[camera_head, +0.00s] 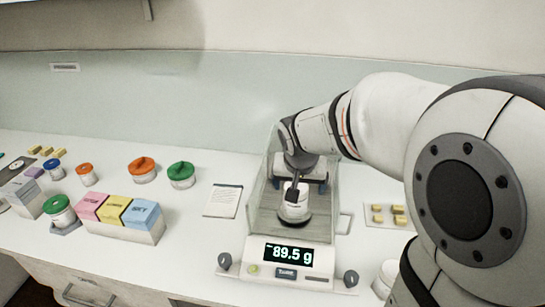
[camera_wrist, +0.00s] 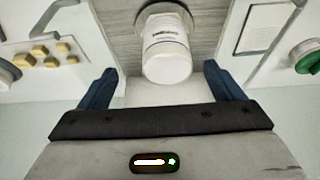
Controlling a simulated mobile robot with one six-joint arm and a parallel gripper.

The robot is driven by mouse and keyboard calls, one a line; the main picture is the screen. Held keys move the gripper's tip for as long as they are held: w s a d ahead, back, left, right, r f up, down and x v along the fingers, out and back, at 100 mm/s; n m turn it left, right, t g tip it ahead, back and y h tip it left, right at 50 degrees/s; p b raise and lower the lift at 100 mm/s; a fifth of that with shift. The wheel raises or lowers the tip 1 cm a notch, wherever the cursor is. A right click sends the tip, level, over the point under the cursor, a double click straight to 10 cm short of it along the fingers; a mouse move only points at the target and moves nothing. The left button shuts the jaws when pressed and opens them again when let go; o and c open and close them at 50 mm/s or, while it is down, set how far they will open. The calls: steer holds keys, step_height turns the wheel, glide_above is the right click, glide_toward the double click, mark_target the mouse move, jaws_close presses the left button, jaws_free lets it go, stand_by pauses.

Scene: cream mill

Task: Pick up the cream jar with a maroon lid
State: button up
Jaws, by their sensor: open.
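A white jar (camera_head: 294,207) with a small dark label stands on the pan of the balance, whose display reads 89.5 g. It also shows in the wrist view (camera_wrist: 167,50), at the top centre. No maroon lid shows on it in either view. My gripper (camera_head: 297,184) is over the balance, close to the jar. In the wrist view my gripper (camera_wrist: 160,72) is open, with one blue finger to each side of the jar and a visible gap on both sides. No jar with a clearly maroon lid shows.
The balance (camera_head: 288,258) has clear shield walls around the jar. Jars with orange lids (camera_head: 142,168), green lids (camera_head: 181,174) and a blue lid (camera_head: 54,168) stand left, near pink, yellow and blue boxes (camera_head: 120,214). Another white jar (camera_head: 387,276) is partly hidden by my arm.

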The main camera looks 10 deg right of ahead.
steer(key=shift+w+r+p+x, duration=0.1)
steer(key=shift+w+p+x, duration=0.2)
steer(key=shift+x, duration=1.1)
steer(key=shift+w+r+p+x, duration=0.1)
steer(key=shift+w+p+x, duration=0.15)
steer(key=shift+x, duration=1.1)
steer(key=shift+w+r+p+x, duration=0.1)
steer(key=shift+w+p+x, duration=0.2)
steer(key=shift+x, duration=1.1)
steer(key=shift+s+a, duration=0.1)
steer(key=shift+a, duration=0.1)
steer(key=c, duration=1.2)
step_height(320, 180, up, 10)
steer(key=shift+r+b, duration=0.1)
steer(key=shift+b, duration=0.4)
